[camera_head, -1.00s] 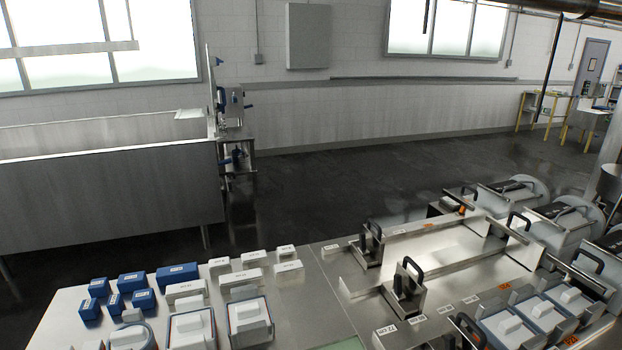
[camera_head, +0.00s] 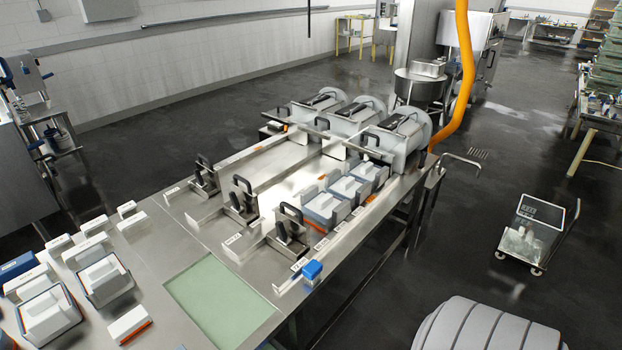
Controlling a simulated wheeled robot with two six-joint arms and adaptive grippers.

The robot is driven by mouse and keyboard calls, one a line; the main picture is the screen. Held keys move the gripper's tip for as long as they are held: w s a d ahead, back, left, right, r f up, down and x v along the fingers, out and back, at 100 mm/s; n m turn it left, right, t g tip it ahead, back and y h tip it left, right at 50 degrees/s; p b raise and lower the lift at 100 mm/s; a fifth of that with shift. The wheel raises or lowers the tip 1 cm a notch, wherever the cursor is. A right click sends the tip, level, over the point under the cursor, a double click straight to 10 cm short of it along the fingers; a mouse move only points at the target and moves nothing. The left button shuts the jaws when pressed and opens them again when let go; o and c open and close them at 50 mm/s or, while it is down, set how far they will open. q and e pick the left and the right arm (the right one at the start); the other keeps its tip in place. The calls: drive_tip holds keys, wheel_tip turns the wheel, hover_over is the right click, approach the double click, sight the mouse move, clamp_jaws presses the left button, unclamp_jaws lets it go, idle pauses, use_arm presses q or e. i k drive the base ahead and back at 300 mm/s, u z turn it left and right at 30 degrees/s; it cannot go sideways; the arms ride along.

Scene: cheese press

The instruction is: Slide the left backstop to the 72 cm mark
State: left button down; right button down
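Three steel backstops with black loop handles stand at the near ends of the press lanes. The leftmost backstop (camera_head: 205,180) is in the left lane, the middle backstop (camera_head: 243,203) in the middle lane, and the right backstop (camera_head: 289,236) in the right lane. Small white mark labels lie by the lanes: one at the left (camera_head: 172,190), one in the middle (camera_head: 233,239), and one at the front right (camera_head: 300,264). Their print is too small to read surely, so I cannot tell which is the 72 cm mark for the left lane. Neither of my grippers is in view.
White moulds (camera_head: 345,188) sit in the right lane before the grey press heads (camera_head: 407,135). A blue block (camera_head: 312,269) is at the bench's front edge. More moulds (camera_head: 104,278) and a green mat (camera_head: 219,303) lie nearer. A cart (camera_head: 533,235) stands right on open floor.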

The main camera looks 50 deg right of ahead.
sight(297, 244)
drive_tip(key=z, duration=1.25)
drive_tip(key=i, duration=0.15)
drive_tip(key=z, duration=0.1)
